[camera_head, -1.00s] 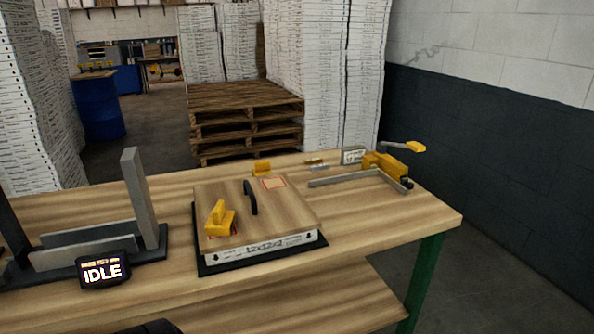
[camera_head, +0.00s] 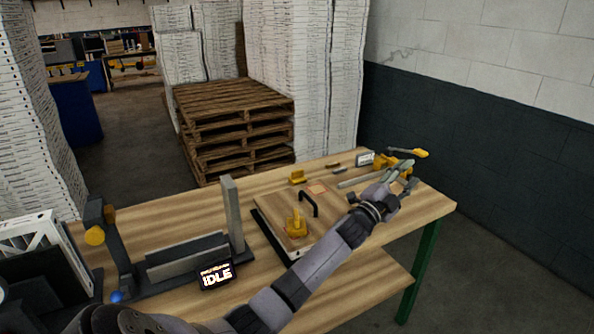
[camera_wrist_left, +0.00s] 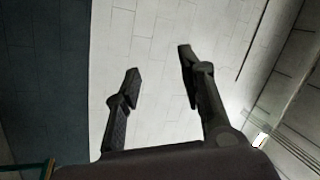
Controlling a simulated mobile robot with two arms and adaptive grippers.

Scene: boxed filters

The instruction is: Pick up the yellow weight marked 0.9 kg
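Two yellow weight-like blocks show in the head view. One yellow block (camera_head: 297,224) sits on the near part of the wooden-topped board, and another yellow block (camera_head: 297,177) stands at the board's far side. Their markings are too small to read, so I cannot tell which is 0.9 kg. My left gripper (camera_head: 407,174) is at the right end of the bench, in front of the yellow clamp, well right of both blocks. In the left wrist view my left gripper (camera_wrist_left: 159,60) is open and empty, facing a wall. My right gripper is not in view.
The board's black handle (camera_head: 311,200) stands up between the blocks. A yellow toggle clamp (camera_head: 392,163) and a small sign (camera_head: 365,159) are at the bench's far right. A grey upright fixture (camera_head: 233,215) and an IDLE display (camera_head: 216,275) stand left of the board.

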